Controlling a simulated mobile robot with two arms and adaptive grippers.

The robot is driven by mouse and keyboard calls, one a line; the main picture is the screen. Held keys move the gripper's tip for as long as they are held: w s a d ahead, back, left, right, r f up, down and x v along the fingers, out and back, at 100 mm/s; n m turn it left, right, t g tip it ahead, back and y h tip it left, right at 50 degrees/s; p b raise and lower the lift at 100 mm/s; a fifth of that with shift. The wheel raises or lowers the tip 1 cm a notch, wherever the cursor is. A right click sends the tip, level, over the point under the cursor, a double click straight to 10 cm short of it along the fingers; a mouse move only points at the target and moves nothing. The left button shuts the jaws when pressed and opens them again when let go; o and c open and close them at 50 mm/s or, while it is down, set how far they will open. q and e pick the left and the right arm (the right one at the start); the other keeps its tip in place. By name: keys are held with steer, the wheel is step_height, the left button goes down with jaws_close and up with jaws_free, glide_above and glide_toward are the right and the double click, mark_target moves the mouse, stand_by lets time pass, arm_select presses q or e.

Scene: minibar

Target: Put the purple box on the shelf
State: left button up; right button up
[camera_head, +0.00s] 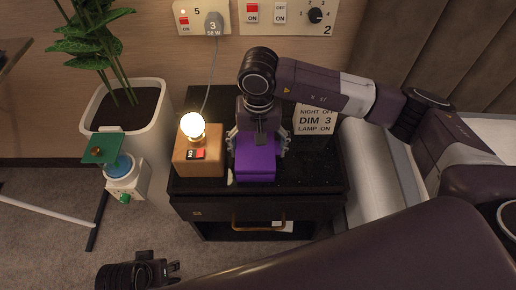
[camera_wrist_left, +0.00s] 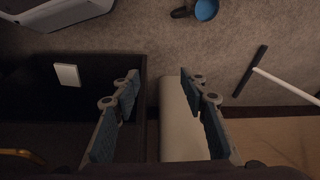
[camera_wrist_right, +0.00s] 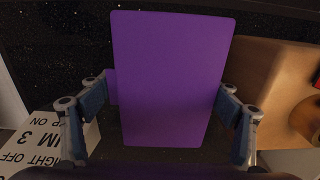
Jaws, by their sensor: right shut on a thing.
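The purple box (camera_head: 256,165) stands on the black speckled top of the nightstand (camera_head: 315,177), beside the wooden lamp block. My right gripper (camera_head: 258,140) comes down from above and is shut on the box, with a finger on either side. The right wrist view shows the box (camera_wrist_right: 172,80) between those fingers. My left gripper (camera_head: 165,272) is low at the bottom left, and its open, empty fingers (camera_wrist_left: 160,77) show in the left wrist view. Below the drawer (camera_head: 225,212) is a dark open space with a white item (camera_head: 283,227), its inside mostly hidden.
A lit bulb (camera_head: 193,125) sits on the wooden block (camera_head: 185,160) left of the box. A sign (camera_head: 315,120) stands behind right. A potted plant (camera_head: 150,120) and a device with a blue part (camera_head: 125,175) are at left. A bed (camera_head: 370,160) borders the right.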

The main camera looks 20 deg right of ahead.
steer(key=o, duration=1.1)
steer(key=shift+f, duration=0.1)
